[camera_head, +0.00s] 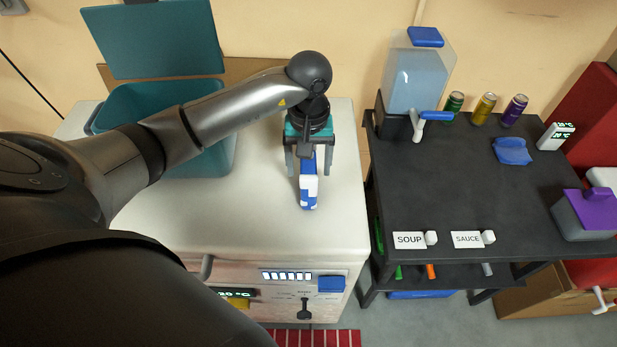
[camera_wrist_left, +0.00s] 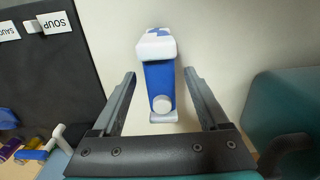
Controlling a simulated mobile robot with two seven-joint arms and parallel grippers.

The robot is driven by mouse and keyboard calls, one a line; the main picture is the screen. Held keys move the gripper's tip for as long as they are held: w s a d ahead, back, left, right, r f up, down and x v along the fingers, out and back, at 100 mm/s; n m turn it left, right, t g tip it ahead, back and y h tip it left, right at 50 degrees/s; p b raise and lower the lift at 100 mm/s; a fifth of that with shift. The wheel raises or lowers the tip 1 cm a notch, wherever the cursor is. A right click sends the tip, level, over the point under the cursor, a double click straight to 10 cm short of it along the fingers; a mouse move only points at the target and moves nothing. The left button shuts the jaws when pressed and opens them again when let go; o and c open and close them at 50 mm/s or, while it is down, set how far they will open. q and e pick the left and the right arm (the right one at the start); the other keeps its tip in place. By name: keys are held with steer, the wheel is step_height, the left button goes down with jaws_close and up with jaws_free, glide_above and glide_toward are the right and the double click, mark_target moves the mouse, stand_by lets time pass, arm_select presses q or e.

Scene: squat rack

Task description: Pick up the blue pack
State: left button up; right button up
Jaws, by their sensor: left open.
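The blue pack (camera_head: 309,190), blue with white checks, stands on the white top of the appliance, near its right side. In the left wrist view the pack (camera_wrist_left: 159,80) lies between the two fingers, with a round white cap at its near end. My left gripper (camera_head: 308,168) is open and points down over the pack, one finger on each side. Gaps show between the fingers and the pack in the left wrist view. The gripper partly hides the pack's far part in the head view. My right gripper is not in view.
A teal bin (camera_head: 165,100) with a raised lid stands left of the gripper, behind my left arm. A dark table (camera_head: 450,190) to the right holds a drink dispenser (camera_head: 416,85), several cans and SOUP (camera_head: 409,240) and SAUCE labels. The white top (camera_head: 250,220) is clear in front.

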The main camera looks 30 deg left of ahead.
arm_select(q)
steer(key=shift+f, duration=1.5)
steer(key=shift+c, duration=0.2)
jaws_close()
